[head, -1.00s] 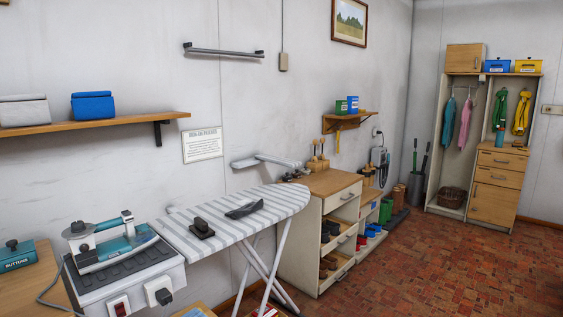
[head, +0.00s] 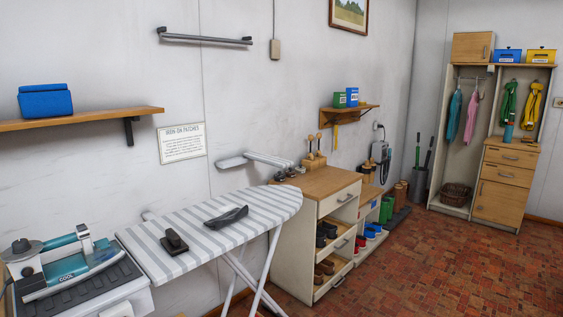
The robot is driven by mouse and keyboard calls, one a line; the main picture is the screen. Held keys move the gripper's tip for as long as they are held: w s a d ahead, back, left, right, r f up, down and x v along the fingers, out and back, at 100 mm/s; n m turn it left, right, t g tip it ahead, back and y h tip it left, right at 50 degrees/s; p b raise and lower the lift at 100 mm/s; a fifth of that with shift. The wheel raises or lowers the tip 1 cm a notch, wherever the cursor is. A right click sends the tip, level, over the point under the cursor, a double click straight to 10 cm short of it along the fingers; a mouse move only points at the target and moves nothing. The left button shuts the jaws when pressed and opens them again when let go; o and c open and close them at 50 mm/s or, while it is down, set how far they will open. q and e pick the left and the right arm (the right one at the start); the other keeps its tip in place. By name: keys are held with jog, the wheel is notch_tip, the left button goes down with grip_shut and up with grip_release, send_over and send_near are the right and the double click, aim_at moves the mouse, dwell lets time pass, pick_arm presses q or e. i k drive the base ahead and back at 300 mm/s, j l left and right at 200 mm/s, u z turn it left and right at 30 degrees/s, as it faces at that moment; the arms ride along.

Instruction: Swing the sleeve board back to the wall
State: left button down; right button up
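A narrow pale board on the wall, which looks like the sleeve board (head: 270,159), sits low on the white wall just above the far side of the striped ironing board (head: 195,232). Its left end is at a grey wall bracket (head: 232,163), and its right end reaches toward the wooden cabinet top. It appears to stand out from the wall, but its exact angle is hard to tell. Neither of my grippers is in view.
A teal iron (head: 72,262) rests on a station at the lower left. A dark brush (head: 174,242) and a dark folded item (head: 227,217) lie on the ironing board. A drawer cabinet (head: 318,184) stands beyond it. The brick floor (head: 440,260) at right is clear.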

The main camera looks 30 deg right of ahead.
aim_at(272, 160)
jog(key=i+l, duration=0.15)
jog(key=l, duration=0.2)
jog(key=i+l, duration=0.2)
jog(key=i+l+u, duration=0.1)
jog(key=l, duration=0.35)
jog(key=i+l, duration=0.2)
jog(key=l, duration=0.15)
jog(key=i+l+u, duration=0.1)
jog(key=l, duration=0.25)
jog(key=i+l, duration=0.2)
jog(key=l, duration=0.15)
